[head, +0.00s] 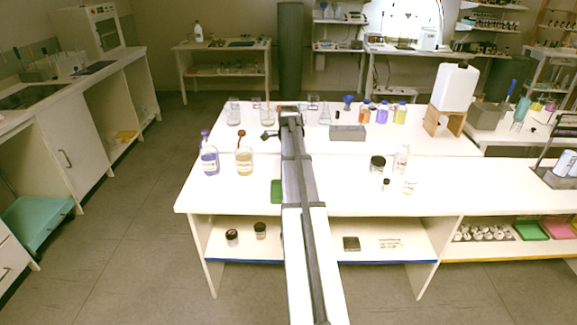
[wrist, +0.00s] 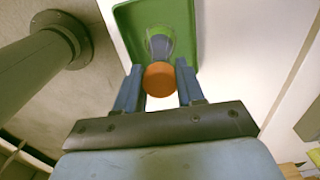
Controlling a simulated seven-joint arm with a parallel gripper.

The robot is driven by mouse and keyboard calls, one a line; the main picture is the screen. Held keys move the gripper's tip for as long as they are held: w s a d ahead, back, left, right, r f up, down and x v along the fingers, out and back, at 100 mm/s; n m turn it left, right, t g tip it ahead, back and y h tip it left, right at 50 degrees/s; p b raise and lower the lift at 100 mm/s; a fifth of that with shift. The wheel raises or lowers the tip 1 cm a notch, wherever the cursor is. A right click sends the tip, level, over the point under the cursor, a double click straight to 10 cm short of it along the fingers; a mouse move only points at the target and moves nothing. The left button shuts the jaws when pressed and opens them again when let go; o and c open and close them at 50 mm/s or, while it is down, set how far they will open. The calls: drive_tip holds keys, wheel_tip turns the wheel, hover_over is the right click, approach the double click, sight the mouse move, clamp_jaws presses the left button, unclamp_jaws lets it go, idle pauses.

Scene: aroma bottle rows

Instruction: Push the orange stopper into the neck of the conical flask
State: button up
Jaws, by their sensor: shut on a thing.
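In the wrist view, my gripper (wrist: 159,85) has its two blue-grey fingers on either side of an orange stopper (wrist: 160,79) and is shut on it. A clear, bluish glass vessel, which looks like the conical flask (wrist: 160,45), shows just beyond the stopper, lined up with it. It stands on a green tray (wrist: 185,15). The stopper hides the flask's neck, so I cannot tell whether the two touch. In the head view, part of the green tray (head: 276,191) shows left of my arm; my arm hides the flask, stopper and gripper fingers.
On the white bench, a purple bottle (head: 209,158) and a yellowish bottle (head: 244,157) stand left of my arm. A black-lidded jar (head: 377,163) and small bottles stand to the right. Glassware and a grey block (head: 348,133) are farther back.

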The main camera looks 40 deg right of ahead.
drive_tip(key=shift+f, duration=0.55)
idle(0.4)
drive_tip(key=o, duration=1)
drive_tip(key=shift+r, duration=0.2)
drive_tip(key=shift+r, duration=3.35)
